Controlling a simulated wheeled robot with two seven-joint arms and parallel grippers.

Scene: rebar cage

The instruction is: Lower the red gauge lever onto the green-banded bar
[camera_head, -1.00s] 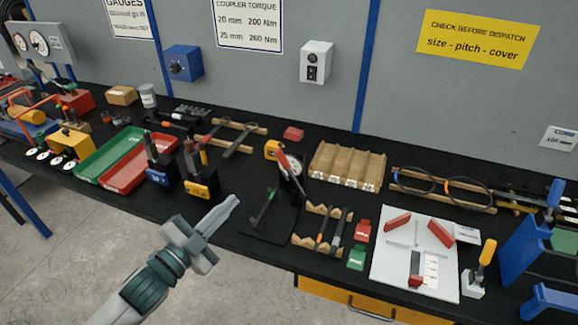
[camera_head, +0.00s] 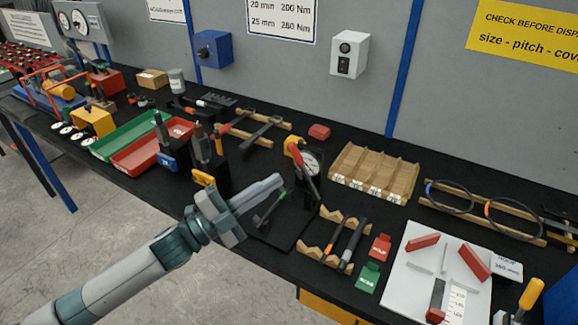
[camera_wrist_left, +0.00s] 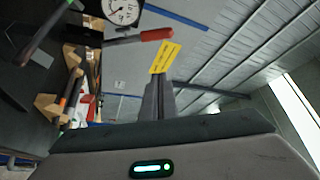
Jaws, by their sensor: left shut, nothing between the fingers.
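The gauge stand has a round white dial (camera_head: 311,161) and a black base (camera_head: 270,235). Its red lever (camera_head: 299,161) stands raised in front of the dial. In the left wrist view the red lever grip (camera_wrist_left: 157,35) lies just beyond my fingertips, with a visible gap in that picture. The green-banded bar (camera_head: 269,208) lies over the black base, below and partly behind my gripper. My left gripper (camera_head: 279,181) is shut and empty, its fingers pointing right toward the stand, short of the lever. My right gripper is not in view.
A wooden rack (camera_head: 333,242) with several bars stands right of the base. Red (camera_head: 381,246) and green (camera_head: 368,277) tags lie beside it. A wooden compartment tray (camera_head: 373,173) is behind. Upright tools (camera_head: 205,160) stand left of the stand.

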